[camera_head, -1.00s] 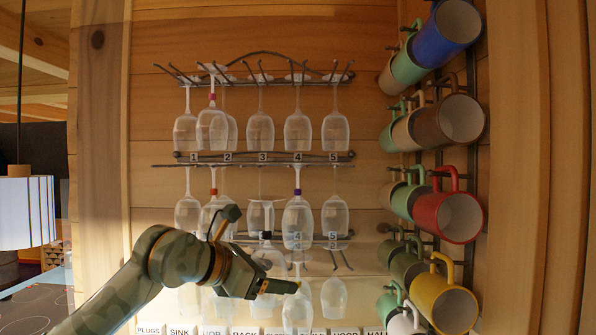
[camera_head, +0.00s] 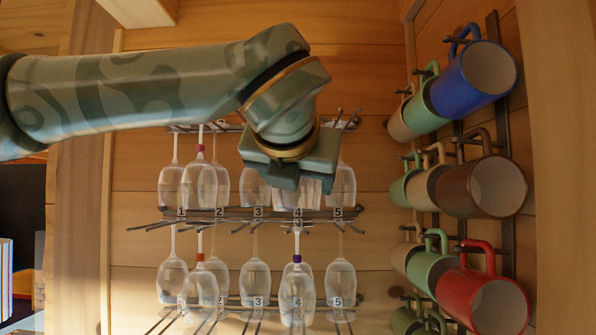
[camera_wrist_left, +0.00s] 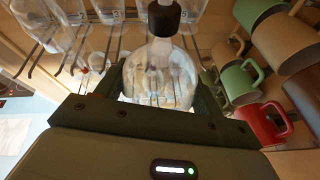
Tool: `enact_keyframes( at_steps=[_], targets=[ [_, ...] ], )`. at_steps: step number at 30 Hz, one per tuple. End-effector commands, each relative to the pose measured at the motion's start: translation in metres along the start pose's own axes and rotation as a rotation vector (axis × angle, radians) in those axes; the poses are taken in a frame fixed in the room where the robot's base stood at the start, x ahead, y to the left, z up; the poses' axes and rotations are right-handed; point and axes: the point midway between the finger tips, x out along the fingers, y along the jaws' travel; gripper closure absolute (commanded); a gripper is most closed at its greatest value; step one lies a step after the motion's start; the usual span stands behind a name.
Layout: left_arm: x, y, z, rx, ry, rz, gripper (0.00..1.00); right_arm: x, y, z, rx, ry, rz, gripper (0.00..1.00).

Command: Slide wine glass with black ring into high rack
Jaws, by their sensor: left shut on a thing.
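The wine glass with the black ring (camera_wrist_left: 163,18) is in my left gripper (camera_wrist_left: 160,82). In the left wrist view its clear bowl (camera_wrist_left: 160,75) sits between the two jaws, with the ring on the stem above it; its foot is out of frame. In the head view my left gripper (camera_head: 288,181) is in front of the high rack (camera_head: 346,124), at its right half. It hides much of that rack, and I cannot make out the ring there. Hanging glasses show at the high rack, one with a pink ring (camera_head: 200,148). My right gripper is not in view.
Lower racks (camera_head: 140,228) hold more hanging glasses, one with a red ring (camera_head: 200,257) and one with a purple ring (camera_head: 297,258). Prongs stick out towards me. Mugs, including a blue one (camera_head: 474,82) and a red one (camera_head: 496,305), hang along the right wall.

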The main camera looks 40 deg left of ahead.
Motion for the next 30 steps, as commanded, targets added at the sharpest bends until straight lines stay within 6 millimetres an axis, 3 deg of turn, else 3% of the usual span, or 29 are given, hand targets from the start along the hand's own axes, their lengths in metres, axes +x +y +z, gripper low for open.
enact_keyframes(
  at_steps=[13,30],
  targets=[
    [0.001,0.0,0.0,-0.002,-0.005,0.0,0.47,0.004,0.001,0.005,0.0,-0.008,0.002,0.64],
    [0.032,0.005,0.011,-0.002,-0.005,-0.001,0.47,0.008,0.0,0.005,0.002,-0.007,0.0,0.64]
  ],
)
